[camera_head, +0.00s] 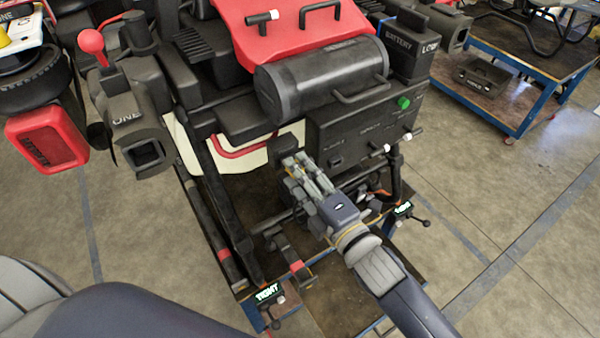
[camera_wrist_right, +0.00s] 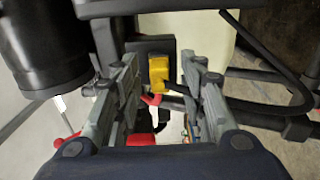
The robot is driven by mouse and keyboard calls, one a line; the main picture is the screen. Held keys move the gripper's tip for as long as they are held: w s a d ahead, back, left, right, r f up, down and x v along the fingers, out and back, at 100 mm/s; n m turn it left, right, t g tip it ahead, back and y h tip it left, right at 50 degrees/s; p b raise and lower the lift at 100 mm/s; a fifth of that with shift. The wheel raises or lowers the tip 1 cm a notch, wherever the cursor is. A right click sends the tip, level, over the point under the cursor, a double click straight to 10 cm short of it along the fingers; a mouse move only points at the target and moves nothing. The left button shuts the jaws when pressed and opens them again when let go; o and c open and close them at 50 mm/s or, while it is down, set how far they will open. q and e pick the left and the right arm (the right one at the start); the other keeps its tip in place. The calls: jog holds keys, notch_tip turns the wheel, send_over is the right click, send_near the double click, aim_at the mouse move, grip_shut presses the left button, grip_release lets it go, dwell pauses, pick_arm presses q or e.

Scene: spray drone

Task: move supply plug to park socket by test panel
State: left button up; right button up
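The supply plug appears to be the yellow block (camera_wrist_right: 159,72) in the right wrist view. It sits against a dark square socket plate, and a black cable runs off to the right. My right gripper (camera_wrist_right: 163,82) is open, with one finger on each side of the yellow plug; I cannot tell whether either finger touches it. I cannot make out the park socket. My left gripper is not in view.
A black cylinder (camera_head: 320,78) with a handle is above the panel. Frame bars (camera_head: 212,205) and clamps with lit displays (camera_head: 268,293) stand around the arm. A blue cart (camera_head: 500,85) is at the upper right. Open floor (camera_head: 520,220) lies to the right.

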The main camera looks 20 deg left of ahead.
jog(key=v, duration=1.1)
jog(key=shift+s+d, duration=0.25)
jog(key=shift+s, duration=0.05)
